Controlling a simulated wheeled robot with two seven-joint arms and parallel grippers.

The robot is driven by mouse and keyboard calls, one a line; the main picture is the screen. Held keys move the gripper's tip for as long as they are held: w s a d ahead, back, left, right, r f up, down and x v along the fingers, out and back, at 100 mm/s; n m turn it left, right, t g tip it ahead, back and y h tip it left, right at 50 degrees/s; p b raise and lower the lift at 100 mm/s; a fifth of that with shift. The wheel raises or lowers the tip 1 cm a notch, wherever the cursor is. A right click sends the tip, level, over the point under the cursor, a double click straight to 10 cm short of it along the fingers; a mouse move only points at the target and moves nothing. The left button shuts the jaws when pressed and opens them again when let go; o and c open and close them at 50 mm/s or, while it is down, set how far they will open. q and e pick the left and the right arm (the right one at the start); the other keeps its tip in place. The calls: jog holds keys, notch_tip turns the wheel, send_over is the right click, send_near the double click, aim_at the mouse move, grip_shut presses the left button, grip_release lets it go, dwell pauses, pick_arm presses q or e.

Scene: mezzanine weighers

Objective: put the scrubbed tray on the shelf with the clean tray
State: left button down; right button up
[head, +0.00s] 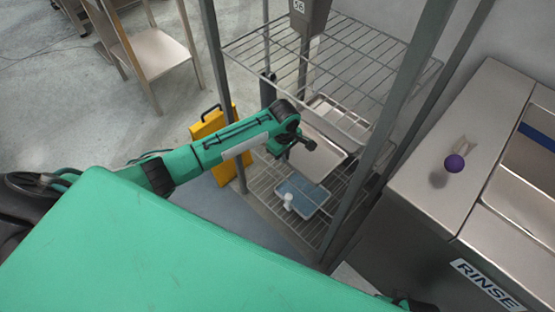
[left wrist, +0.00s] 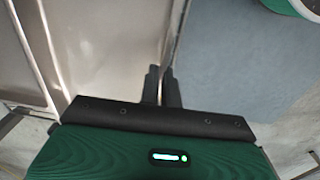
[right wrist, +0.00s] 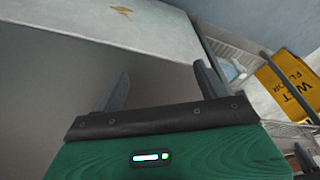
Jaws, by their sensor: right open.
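A shiny steel tray (head: 325,158) is inside the wire rack, below the top shelf. My left gripper (head: 302,145) reaches into the rack at its near edge. In the left wrist view the fingers (left wrist: 162,88) are close together on the rim of the steel tray (left wrist: 105,45). I cannot tell whether the tray rests on a shelf. A second steel tray (head: 342,112) lies behind it, partly hidden by the top shelf wires. I cannot tell by looks which is the scrubbed one. My right gripper (right wrist: 160,90) is open and empty beside a grey metal surface.
The wire rack (head: 268,45) has posts on its near side. A blue tray (head: 303,193) with a small white bottle (head: 288,202) is on its lower shelf. A yellow sign (head: 210,124) stands left. The rinse sink unit (head: 440,190), with a purple ball (head: 454,163), is right.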

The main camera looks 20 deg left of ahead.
pick_arm(q)
jog(key=shift+w+d+r, duration=0.15)
jog(key=shift+w+d, duration=0.05)
jog(key=shift+w, duration=0.3)
notch_tip(320, 180, down, 2)
jog(key=shift+f+b, duration=0.15)
jog(key=shift+b, duration=0.25)
jog(key=shift+w+f, duration=0.1)
jog(key=shift+f, duration=0.55)
pick_arm(e)
notch_tip(320, 180, up, 2)
jog(key=shift+r, duration=0.1)
pick_arm(q)
jog(key=c, duration=1.9)
grip_release()
jog(key=shift+f, duration=0.1)
jog(key=shift+o, duration=1.4)
pick_arm(e)
jog(key=shift+s+f, duration=0.15)
jog(key=shift+f, duration=0.2)
